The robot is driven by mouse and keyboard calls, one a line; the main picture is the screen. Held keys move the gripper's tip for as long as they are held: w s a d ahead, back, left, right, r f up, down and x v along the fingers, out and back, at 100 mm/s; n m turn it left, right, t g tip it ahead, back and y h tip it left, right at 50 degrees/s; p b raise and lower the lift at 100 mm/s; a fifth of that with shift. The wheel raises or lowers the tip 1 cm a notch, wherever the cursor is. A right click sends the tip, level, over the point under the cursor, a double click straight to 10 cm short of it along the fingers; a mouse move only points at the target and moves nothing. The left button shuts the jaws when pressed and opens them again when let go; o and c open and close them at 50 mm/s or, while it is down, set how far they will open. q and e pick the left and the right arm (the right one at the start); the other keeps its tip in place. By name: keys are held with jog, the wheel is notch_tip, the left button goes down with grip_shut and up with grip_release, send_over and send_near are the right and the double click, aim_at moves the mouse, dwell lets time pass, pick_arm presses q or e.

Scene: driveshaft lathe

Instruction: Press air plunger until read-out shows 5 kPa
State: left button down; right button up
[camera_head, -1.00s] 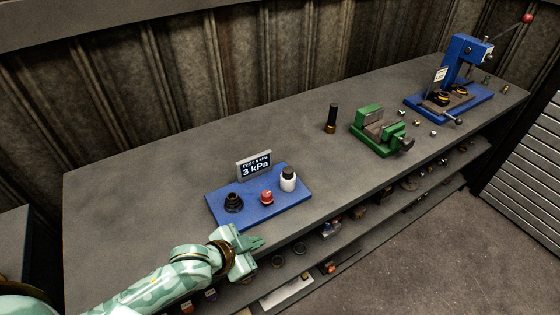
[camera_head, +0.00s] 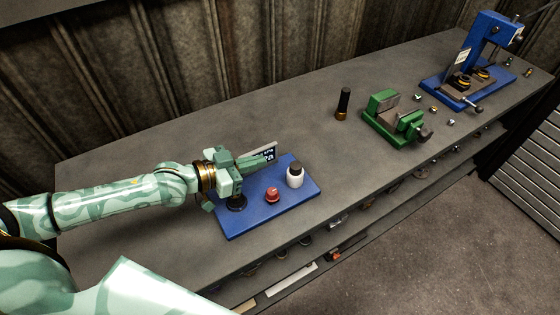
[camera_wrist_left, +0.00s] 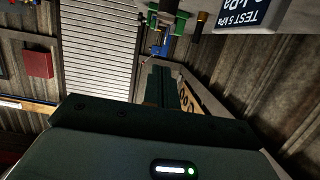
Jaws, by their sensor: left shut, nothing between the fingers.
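A blue board (camera_head: 255,215) lies on the bench. It carries a black flared piece (camera_head: 235,203), a red knob (camera_head: 272,194) and a white cylinder with a black top (camera_head: 296,176); I cannot tell for sure which is the air plunger. The read-out (camera_head: 268,152) stands at the board's back edge, mostly hidden by my left gripper (camera_head: 270,159). In the left wrist view the read-out (camera_wrist_left: 250,12) is upside down and cut off; "TEST 5 kPa" shows, the live figure does not. My left gripper is shut and empty, above the board's back left part. My right gripper is out of view.
A dark cylinder with a brass base (camera_head: 343,103), a green vise (camera_head: 397,120) and a blue press (camera_head: 478,70) stand farther right, with several small parts between. The bench (camera_head: 150,140) is clear behind the board. A lower shelf holds clutter.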

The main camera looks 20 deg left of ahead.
pick_arm(q)
jog(key=b, duration=0.2)
send_over(288, 175)
notch_tip(288, 175, down, 2)
notch_tip(288, 175, down, 4)
jog(key=shift+r+b, duration=0.15)
jog(key=shift+b, duration=0.45)
jog(key=shift+f, duration=0.35)
